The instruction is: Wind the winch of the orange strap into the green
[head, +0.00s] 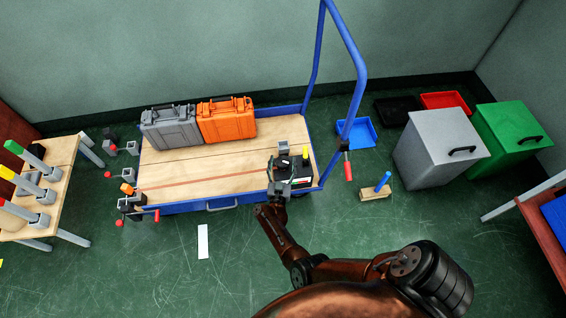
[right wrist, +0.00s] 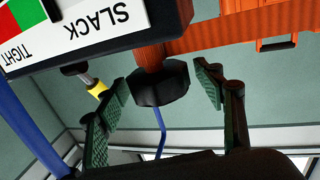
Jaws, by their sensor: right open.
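A wooden-decked cart (head: 200,173) with blue rails stands in the head view, a thin orange-red strap (head: 215,178) across its deck. The strap runs to a dark winch unit (head: 301,172) at the deck's right end. In the right wrist view, the unit's label panel (right wrist: 85,30) reads SLACK and TIGHT, with green and red patches. A black knob (right wrist: 160,86) on an orange-red stem sits below the panel. My right gripper (head: 280,177) is open, its fingers (right wrist: 165,88) on either side of the knob with gaps showing. The pointer is not readable. My left gripper is out of view.
A grey case (head: 170,130) and an orange case (head: 227,121) stand at the deck's back. A tall blue handle (head: 357,80) rises at its right end. Clamp-like tools hang at the left end. Bins stand to the right, and a wooden table (head: 62,158) to the left.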

